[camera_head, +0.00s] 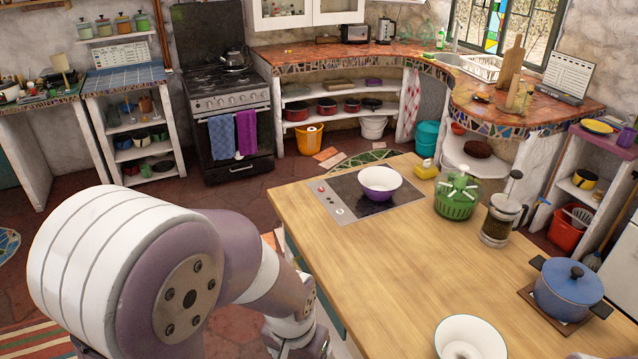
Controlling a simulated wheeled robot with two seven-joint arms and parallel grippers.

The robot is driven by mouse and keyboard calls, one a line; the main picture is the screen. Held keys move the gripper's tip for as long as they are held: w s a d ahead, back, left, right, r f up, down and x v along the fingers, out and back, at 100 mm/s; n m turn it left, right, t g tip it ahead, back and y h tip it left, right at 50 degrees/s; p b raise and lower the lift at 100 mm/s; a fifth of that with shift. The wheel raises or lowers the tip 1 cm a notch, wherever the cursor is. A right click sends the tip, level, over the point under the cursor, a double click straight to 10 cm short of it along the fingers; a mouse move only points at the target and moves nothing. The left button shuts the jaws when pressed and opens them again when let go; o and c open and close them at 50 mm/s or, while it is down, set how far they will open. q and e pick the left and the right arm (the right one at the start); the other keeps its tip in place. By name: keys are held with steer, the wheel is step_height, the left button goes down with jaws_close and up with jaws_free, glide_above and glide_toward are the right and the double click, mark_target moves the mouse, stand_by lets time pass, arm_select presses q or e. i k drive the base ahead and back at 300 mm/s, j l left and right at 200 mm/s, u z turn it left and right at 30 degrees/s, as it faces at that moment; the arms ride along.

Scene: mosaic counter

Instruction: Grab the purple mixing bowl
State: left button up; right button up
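The mixing bowl (379,183) is purple on the outside and white inside. It stands upright on the black cooktop set into the wooden counter, near the counter's far end. My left arm comes in from the left and bends down at the counter's left edge. Its gripper is below the frame, so its fingers do not show. My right gripper does not show either. Nothing is touching the bowl.
The wooden counter (400,262) is clear in its middle. A green salad spinner (457,196), a French press (502,216) and a blue pot (566,290) stand along its right side. A white bowl (470,340) is at the bottom.

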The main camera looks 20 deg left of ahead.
mark_target(379, 183)
steer(key=u, duration=0.45)
steer(key=i+j+z, duration=0.1)
steer(key=z, duration=0.85)
steer(key=i+j+z, duration=0.15)
steer(key=j+z, duration=0.2)
steer(key=j, duration=0.25)
steer(key=i+j+z, duration=0.1)
steer(key=j+z, duration=0.2)
steer(key=j, duration=0.35)
steer(key=j+z, duration=0.35)
steer(key=j, duration=1.3)
